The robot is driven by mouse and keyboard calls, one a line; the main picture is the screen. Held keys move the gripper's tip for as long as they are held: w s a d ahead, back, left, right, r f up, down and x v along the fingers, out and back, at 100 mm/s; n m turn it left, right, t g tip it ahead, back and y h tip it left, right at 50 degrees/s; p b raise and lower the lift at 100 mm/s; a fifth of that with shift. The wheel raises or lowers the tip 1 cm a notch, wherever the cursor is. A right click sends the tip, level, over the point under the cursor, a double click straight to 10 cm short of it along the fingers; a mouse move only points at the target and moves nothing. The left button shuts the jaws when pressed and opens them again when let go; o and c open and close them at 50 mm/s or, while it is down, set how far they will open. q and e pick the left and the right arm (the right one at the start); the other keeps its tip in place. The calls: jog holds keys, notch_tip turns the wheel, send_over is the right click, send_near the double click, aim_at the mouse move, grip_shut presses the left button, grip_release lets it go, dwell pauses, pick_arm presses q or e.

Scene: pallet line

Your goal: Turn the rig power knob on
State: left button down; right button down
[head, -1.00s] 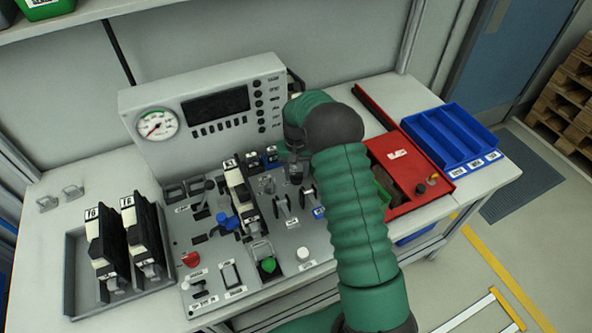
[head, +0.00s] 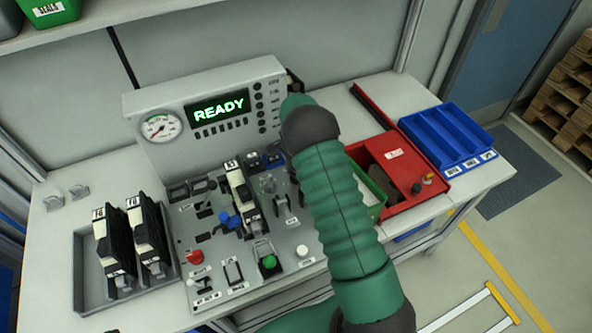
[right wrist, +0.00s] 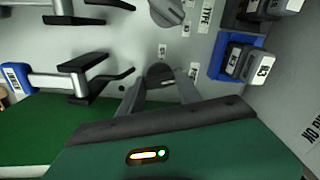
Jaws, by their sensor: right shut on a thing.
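The rig panel (head: 240,225) lies on the bench, and the upright display (head: 218,107) behind it is lit with green "READY". In the right wrist view a dark round knob (right wrist: 158,72) sits between the fingers of my right gripper (right wrist: 161,82), which is shut on it. Most of the knob is hidden, so its pointer angle cannot be read. In the head view my green right arm hides both gripper and knob. My left gripper is in neither view.
A pressure gauge (head: 160,127) is left of the display. A red case (head: 428,186) and blue bin (head: 446,135) are at right. Levers (right wrist: 75,75) and another grey knob (right wrist: 166,10) are close to the gripper.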

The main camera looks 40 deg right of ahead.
jog(key=shift+w+r+m+p, duration=0.1)
jog(key=shift+m+p, duration=0.3)
jog(key=shift+m, duration=1.6)
jog(key=c, duration=1.1)
grip_release()
jog(key=shift+c, duration=0.2)
jog(key=o, duration=0.3)
notch_tip(320, 180, up, 17)
jog(key=b, duration=0.1)
jog(key=shift+f, duration=0.2)
jog(key=shift+f, duration=0.1)
